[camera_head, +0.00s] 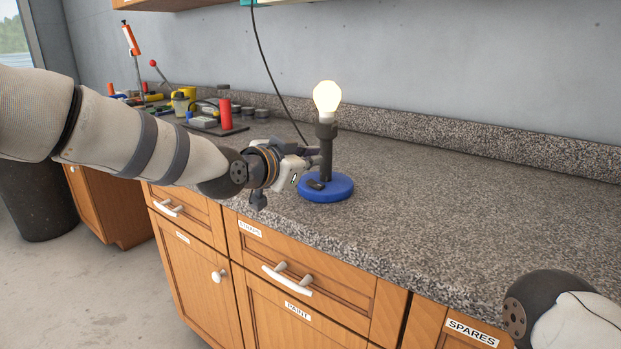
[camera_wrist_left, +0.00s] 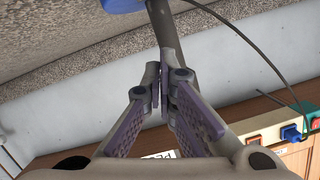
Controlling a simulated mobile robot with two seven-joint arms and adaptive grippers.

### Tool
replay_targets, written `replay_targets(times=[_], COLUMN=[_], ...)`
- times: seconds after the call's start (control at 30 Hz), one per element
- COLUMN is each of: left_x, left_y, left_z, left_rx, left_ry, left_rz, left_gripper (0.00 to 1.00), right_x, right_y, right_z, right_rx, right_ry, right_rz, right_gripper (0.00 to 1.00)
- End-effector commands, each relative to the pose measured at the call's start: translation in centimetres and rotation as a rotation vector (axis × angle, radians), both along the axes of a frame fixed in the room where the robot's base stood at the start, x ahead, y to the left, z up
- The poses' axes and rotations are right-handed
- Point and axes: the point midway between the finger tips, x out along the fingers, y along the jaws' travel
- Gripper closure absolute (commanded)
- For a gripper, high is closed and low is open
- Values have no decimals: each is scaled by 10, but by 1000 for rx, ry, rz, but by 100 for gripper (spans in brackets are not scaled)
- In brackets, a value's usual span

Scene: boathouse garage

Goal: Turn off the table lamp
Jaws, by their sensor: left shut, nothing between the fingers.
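The table lamp has a blue round base (camera_head: 340,190), a dark post (camera_head: 326,158) and a glowing bulb (camera_head: 327,97). It stands upright on the counter. A small dark part (camera_head: 315,185), perhaps the switch, sits on the left of the base. My left gripper (camera_head: 317,160) is shut and empty, with its tips close to the left side of the post. I cannot tell whether they touch. In the left wrist view the shut fingertips (camera_wrist_left: 160,80) are by the post (camera_wrist_left: 162,22), and the blue base (camera_wrist_left: 122,4) shows at the top edge. My right gripper is out of view.
The granite counter (camera_head: 460,210) is clear to the right of the lamp. A red cylinder (camera_head: 224,107) and several tools stand at the back left. A cable (camera_head: 268,65) hangs behind the lamp. Wooden drawers (camera_head: 310,290) lie below the counter's front edge.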

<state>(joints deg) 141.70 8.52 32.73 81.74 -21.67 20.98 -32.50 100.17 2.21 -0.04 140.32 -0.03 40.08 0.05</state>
Motion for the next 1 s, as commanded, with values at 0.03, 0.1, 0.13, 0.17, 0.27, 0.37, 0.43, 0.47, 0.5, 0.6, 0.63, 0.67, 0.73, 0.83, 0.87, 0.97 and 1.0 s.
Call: replay_targets(times=[0.03, 0.1, 0.13, 0.17, 0.27, 0.37, 0.43, 0.47, 0.5, 0.6, 0.63, 0.67, 0.73, 0.83, 0.87, 0.97, 1.0], left_x=[10, 21, 21, 21, 23, 25, 25, 25, 25, 25, 25, 25, 25, 28, 30, 31, 30], left_y=[-6, -13, -9, -7, -4, -2, -1, -1, -1, 0, -1, -1, 0, 3, 5, 7, 6], left_z=[-11, -14, -20, -23, -34, -40, -42, -43, -43, -43, -43, -43, -43, -55, -60, -62, -56], left_rx=[1, 0, -1, -1, -2, 0, 0, 0, 0, 1, 1, 1, -1, -53, -80, -158, -153], left_ry=[7, 8, 10, 9, 5, 1, 0, 0, 0, -1, -1, -1, 1, 43, 66, 126, 118], left_rz=[0, 0, 1, 2, 1, 1, 0, 0, 0, 1, 1, 1, 0, 3, 3, 2, 1], left_gripper=[100, 100, 100, 100, 100, 100, 100, 100, 100, 100, 100, 100, 100, 100, 100, 100, 100], right_x=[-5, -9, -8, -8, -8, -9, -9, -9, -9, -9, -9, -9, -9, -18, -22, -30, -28], right_y=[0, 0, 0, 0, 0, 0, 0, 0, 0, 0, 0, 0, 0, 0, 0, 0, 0], right_z=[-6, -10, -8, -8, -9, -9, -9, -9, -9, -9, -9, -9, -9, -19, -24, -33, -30], right_rx=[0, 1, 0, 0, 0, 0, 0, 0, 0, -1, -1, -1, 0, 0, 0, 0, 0], right_ry=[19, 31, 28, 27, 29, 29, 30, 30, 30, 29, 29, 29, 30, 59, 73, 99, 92], right_rz=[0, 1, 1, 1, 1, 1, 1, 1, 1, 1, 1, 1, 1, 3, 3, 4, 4], right_gripper=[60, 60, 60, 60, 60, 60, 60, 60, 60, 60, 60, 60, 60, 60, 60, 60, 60])
